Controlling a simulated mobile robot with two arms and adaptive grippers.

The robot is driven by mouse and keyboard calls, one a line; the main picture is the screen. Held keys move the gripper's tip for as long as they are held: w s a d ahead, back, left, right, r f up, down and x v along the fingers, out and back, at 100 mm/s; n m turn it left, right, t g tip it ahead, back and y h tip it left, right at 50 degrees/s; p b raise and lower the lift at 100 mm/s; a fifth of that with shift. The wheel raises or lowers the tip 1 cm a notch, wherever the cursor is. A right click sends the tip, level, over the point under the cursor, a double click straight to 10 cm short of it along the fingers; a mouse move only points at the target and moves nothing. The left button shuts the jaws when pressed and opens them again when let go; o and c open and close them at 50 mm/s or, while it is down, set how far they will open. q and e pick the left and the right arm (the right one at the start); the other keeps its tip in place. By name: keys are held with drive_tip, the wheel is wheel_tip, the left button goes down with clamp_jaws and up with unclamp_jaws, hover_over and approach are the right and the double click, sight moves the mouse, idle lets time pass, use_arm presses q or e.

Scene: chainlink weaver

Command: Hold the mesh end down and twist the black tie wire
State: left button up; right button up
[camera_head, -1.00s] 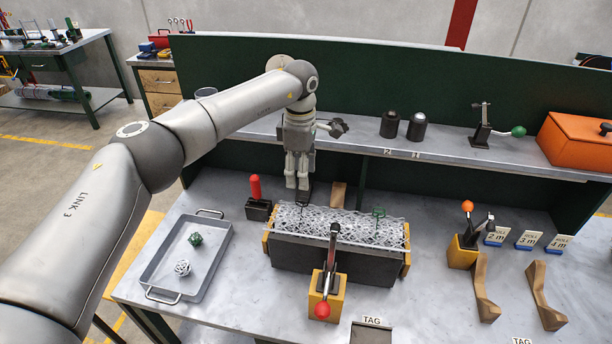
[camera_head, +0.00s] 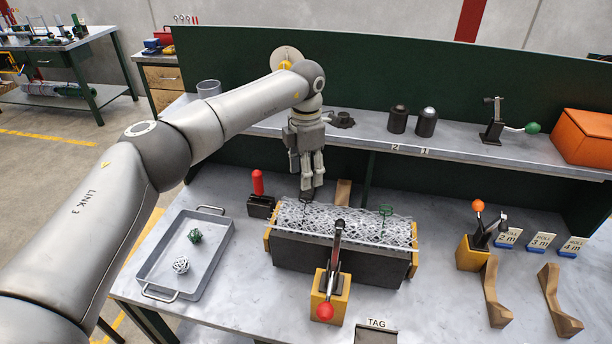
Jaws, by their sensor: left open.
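A grey wire mesh (camera_head: 345,223) lies along the top of a dark block with yellow ends. My left gripper (camera_head: 307,192) points down over the left part of the mesh, near its back edge. It is open, and nothing shows between its fingers. A small dark wire shape, probably the black tie wire (camera_head: 304,208), stands just below the fingertips and is partly hidden; I cannot tell whether they touch. A green tie (camera_head: 385,213) stands on the right part of the mesh. My right gripper is not in view.
A red-handled toggle clamp (camera_head: 328,285) stands in front of the block. A red-topped tool (camera_head: 259,190) is close behind its left end. A grey tray (camera_head: 165,272) with green and white wire balls lies left. An orange-knobbed clamp (camera_head: 473,250) stands right. A shelf runs behind.

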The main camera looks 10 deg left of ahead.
use_arm(q)
drive_tip(key=n, duration=1)
drive_tip(key=shift+s+f+n+p, duration=0.15)
drive_tip(key=shift+f+n+p, duration=0.15)
drive_tip(key=shift+n, duration=0.1)
drive_tip(key=shift+f+b, duration=0.45)
drive_tip(key=shift+f, duration=0.25)
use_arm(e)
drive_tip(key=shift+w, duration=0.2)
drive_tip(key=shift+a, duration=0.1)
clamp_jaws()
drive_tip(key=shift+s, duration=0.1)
